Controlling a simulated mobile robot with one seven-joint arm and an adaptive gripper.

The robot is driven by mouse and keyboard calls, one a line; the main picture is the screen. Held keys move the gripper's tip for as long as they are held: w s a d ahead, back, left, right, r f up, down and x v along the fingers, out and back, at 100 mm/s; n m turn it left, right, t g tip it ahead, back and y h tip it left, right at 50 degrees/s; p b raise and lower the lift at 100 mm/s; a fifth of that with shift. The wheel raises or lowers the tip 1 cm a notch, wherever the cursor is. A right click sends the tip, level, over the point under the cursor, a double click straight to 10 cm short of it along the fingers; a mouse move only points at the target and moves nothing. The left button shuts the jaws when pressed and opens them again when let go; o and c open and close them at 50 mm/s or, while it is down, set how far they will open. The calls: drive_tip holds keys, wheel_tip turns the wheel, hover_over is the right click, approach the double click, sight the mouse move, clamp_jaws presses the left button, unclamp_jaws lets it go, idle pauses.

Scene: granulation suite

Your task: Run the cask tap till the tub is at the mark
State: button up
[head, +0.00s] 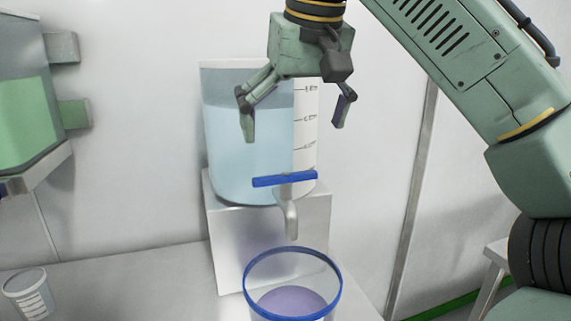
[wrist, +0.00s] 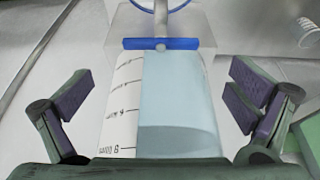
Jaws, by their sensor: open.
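The cask (head: 235,150) is a clear cylinder of pale blue liquid with a white scale strip, standing on a grey block. Its tap (head: 291,212) has a blue bar handle (head: 284,179) lying crosswise; the handle also shows in the wrist view (wrist: 180,43). No stream shows below the spout. The tub (head: 251,290) is clear with a blue rim and stands below the spout, with a purple area inside, low down. I cannot make out a mark on it. My gripper (head: 294,124) is open and empty, in front of the cask's upper part and above the handle.
The grey block (head: 232,240) rests on a pale bench (head: 130,275). A small graduated cup (head: 28,292) stands at the front left. A container of green liquid (head: 25,120) hangs at the left. Bare bench lies between the cup and the block.

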sight(286, 175)
drive_tip(key=x, duration=1)
drive_tip(key=shift+f, duration=0.25)
drive_tip(key=c, duration=0.9)
drive_tip(key=shift+a+r+n+p, duration=0.1)
drive_tip(key=shift+r+n+p, duration=0.05)
drive_tip(key=shift+n+p, duration=0.5)
drive_tip(key=n+y+p, duration=0.1)
drive_tip(key=n+p, duration=0.2)
drive_tip(key=shift+r+g+p, duration=0.1)
drive_tip(key=shift+g+p, duration=0.3)
drive_tip(key=shift+f+n+y, duration=0.25)
drive_tip(key=shift+f+y, duration=0.05)
